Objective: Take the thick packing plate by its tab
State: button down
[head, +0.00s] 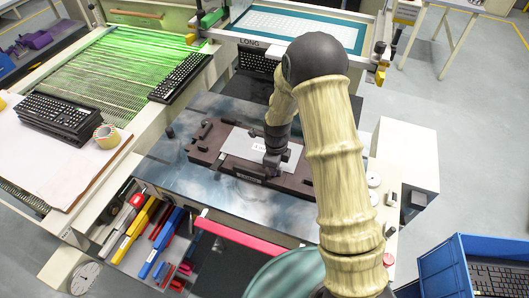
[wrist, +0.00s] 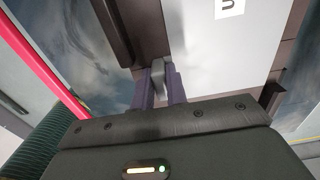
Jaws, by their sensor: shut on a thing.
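The packing plate (head: 240,142) is a light grey sheet with a white label, lying in a dark brown fixture (head: 215,135) on the bench. In the wrist view the plate (wrist: 210,65) fills the upper right, its label partly cut off. My gripper (wrist: 160,88) is shut on a small grey tab (wrist: 159,66) beside the plate's edge. In the head view my gripper (head: 272,168) is at the plate's near right part, and my arm hides some of the plate. I cannot tell the plate's thickness.
Keyboards (head: 60,117) and a tape roll (head: 107,136) lie on the left table. A blue crate (head: 460,265) stands at the lower right.

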jog(key=shift+r, duration=0.1)
notch_tip(320, 180, up, 10)
jog(key=shift+f+b, duration=0.1)
jog(key=shift+b, duration=0.85)
